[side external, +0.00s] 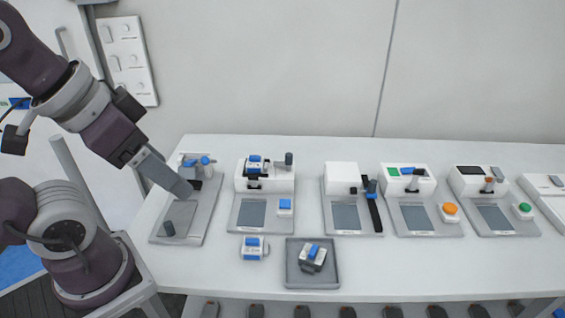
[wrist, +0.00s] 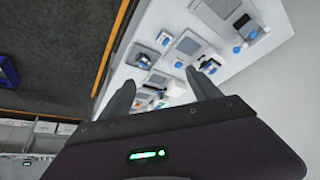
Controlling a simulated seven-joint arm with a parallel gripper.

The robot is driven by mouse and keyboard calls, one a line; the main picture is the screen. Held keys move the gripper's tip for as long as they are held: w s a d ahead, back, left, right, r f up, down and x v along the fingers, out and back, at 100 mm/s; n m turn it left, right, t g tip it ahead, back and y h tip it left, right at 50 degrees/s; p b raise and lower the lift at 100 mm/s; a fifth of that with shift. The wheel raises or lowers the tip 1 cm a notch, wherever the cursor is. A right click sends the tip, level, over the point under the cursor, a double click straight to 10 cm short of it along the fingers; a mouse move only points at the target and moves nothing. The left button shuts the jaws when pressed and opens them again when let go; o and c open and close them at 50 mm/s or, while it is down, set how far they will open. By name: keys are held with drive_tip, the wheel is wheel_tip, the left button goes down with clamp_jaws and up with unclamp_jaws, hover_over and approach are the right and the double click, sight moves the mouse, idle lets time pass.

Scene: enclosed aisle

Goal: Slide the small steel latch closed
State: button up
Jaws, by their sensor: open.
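My gripper (side external: 184,190) points down and to the right over the leftmost grey station (side external: 208,222). That station has blue parts (side external: 206,160) at its back and a dark knob (side external: 168,229) at its front. In the wrist view my gripper (wrist: 161,90) shows two fingers spread apart with nothing held between them. I cannot single out the small steel latch in either view. The fingers hide part of the leftmost station, and I cannot tell whether they touch it.
Several more stations stand in a row to the right, including one with an orange button (side external: 450,209). A blue-and-white block (side external: 254,248) lies in front, beside a grey tray (side external: 291,279) holding another block. The wall rises behind the white table (side external: 420,270). The front right tabletop is clear.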

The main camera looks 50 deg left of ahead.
idle(0.3)
drive_tip(key=shift+c, duration=1.3)
drive_tip(key=shift+y, duration=0.6)
drive_tip(key=w+a, duration=0.1)
drive_tip(key=w, duration=0.4)
drive_tip(key=w+a, duration=0.1)
drive_tip(key=w, duration=0.1)
drive_tip(key=shift+w+a, duration=0.25)
drive_tip(key=shift+a, duration=0.1)
drive_tip(key=c, duration=0.4)
drive_tip(key=t+h, duration=0.1)
drive_tip(key=t, duration=0.2)
hover_over(289, 154)
drive_tip(key=s, duration=0.5)
wheel_tip(289, 154, down, 18)
drive_tip(key=x, duration=0.7)
drive_tip(key=shift+w+f, duration=0.15)
drive_tip(key=shift+f, duration=0.05)
drive_tip(key=shift+c, duration=0.4)
clamp_jaws()
